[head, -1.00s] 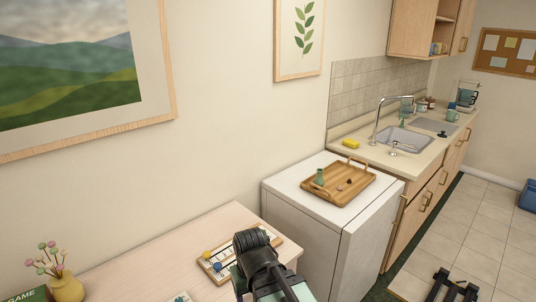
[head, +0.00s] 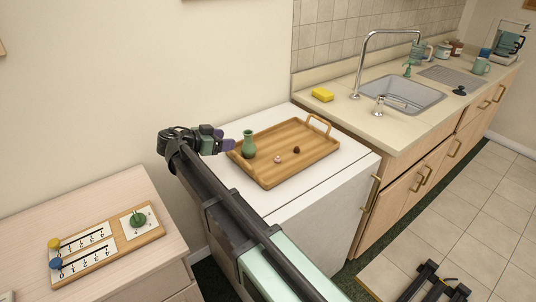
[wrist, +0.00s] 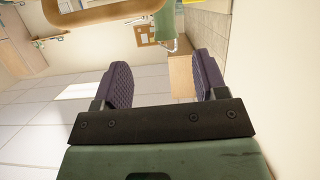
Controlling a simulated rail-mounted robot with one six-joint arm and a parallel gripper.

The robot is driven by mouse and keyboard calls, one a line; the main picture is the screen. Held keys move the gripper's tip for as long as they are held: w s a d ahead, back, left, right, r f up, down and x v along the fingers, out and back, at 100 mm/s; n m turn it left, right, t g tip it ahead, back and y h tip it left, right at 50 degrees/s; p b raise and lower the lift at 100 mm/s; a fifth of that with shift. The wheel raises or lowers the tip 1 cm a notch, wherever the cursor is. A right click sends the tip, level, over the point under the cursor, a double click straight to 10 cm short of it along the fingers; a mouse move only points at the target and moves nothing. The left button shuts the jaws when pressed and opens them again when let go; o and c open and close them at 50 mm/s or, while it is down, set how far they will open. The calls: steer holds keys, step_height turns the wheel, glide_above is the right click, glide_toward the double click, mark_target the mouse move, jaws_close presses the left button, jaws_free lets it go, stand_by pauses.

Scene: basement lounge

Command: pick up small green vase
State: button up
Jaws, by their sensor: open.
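The small green vase (head: 248,146) stands upright near the left edge of a wooden tray (head: 306,165). My gripper (head: 225,139) is just left of the vase in the head view, with its dark purple finger pads pointing toward it. The jaws are open and empty. In the wrist view the green vase (wrist: 165,30) shows at the top, in line with the gap between the fingers (wrist: 162,65) and beyond their tips. I see no contact between them.
The tray sits on a white cabinet (head: 345,200) and has raised handles. A pinkish object (head: 278,160) and a small dark brown one (head: 296,150) lie on it right of the vase. A counter with a sink (head: 400,95) is behind to the right.

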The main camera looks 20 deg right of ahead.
mark_target(247, 136)
steer(key=shift+m, duration=0.3)
steer(key=b+x, duration=0.1)
steer(key=x, duration=0.2)
steer(key=b+x, duration=0.1)
steer(key=x, duration=0.2)
steer(key=b+x, duration=0.1)
steer(key=x, duration=0.3)
steer(key=shift+w+a+r, duration=0.1)
steer(key=shift+w+r, duration=0.05)
steer(key=shift+w, duration=0.2)
steer(key=shift+r, duration=0.1)
jaws_close()
